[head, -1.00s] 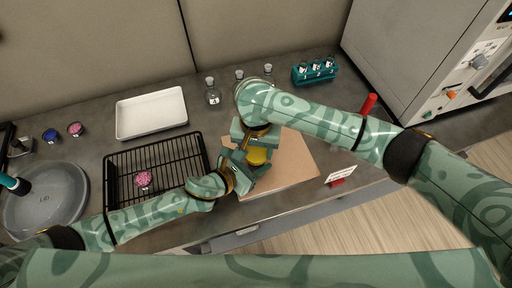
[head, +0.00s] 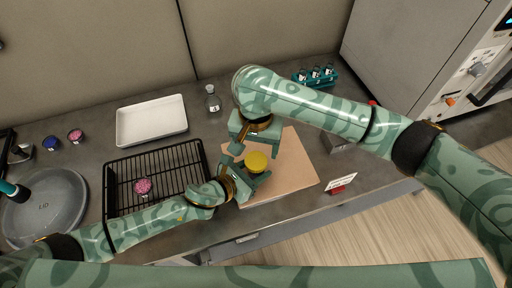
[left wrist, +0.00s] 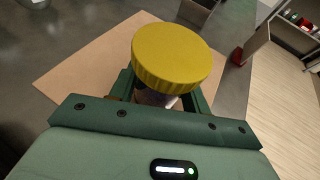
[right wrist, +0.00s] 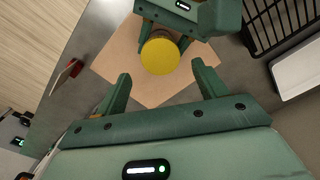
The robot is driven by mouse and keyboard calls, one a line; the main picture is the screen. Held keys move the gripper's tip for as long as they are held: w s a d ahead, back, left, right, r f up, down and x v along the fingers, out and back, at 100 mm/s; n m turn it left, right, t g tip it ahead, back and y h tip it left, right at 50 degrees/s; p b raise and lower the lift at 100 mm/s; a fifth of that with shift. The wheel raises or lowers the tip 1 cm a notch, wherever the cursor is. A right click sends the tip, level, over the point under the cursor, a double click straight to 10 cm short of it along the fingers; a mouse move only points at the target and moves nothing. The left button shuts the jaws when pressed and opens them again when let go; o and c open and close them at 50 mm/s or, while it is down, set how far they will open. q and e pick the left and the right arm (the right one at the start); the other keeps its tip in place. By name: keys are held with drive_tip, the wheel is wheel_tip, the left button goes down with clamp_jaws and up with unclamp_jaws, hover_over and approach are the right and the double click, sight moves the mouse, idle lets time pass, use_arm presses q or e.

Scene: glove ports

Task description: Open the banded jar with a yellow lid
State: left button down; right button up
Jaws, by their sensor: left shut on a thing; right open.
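The jar's yellow lid (head: 257,162) shows above the tan board (head: 295,170); it fills the top of the left wrist view (left wrist: 171,55) and shows in the right wrist view (right wrist: 160,56). The lid sits on the jar body (left wrist: 155,98), which is mostly hidden below it; I cannot make out its bands. My left gripper (head: 250,183) is shut on the jar body, just under the lid. My right gripper (right wrist: 162,85) is open and empty, with its fingers apart and clear of the lid, to its upper left in the head view.
A black wire rack (head: 180,165) holding a pink-topped jar (head: 142,187) is left of the board. A white tray (head: 152,120), a glass bottle (head: 212,101) and a teal vial rack (head: 316,77) stand behind. A small sign (head: 341,182) is at the front edge. The board's right side is clear.

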sight(256, 160)
wheel_tip(256, 160, up, 2)
drive_tip(key=m, duration=0.2)
drive_tip(key=shift+r+m, duration=0.25)
drive_tip(key=shift+m, duration=0.05)
wheel_tip(256, 160, down, 8)
drive_tip(key=shift+r, duration=0.2)
drive_tip(key=c, duration=1)
drive_tip(key=n, duration=0.3)
drive_tip(key=o, duration=1.1)
drive_tip(key=shift+r, duration=0.1)
